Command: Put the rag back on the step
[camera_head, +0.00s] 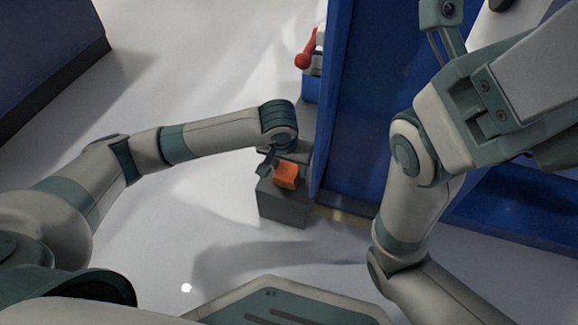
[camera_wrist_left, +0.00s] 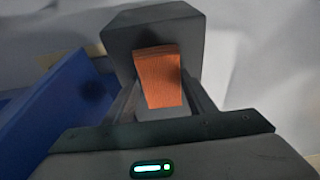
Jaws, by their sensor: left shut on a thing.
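The orange rag (camera_head: 287,176) is a small folded piece held in my left gripper (camera_head: 272,163). The left wrist view shows the rag (camera_wrist_left: 160,78) between the two fingers, with its far end in front of the dark grey step (camera_wrist_left: 150,30). In the head view the step (camera_head: 283,207) is a grey block on the floor beside the blue panel, and the rag is over its top. I cannot tell whether the rag touches the step. My right arm rises on the right; its fingertips are not clearly seen.
A tall blue panel (camera_head: 372,90) stands just right of the step. A red-knobbed part (camera_head: 304,58) sticks out behind it. A dark blue box (camera_head: 45,50) is at the far left. The pale floor (camera_head: 190,70) left of the step is clear.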

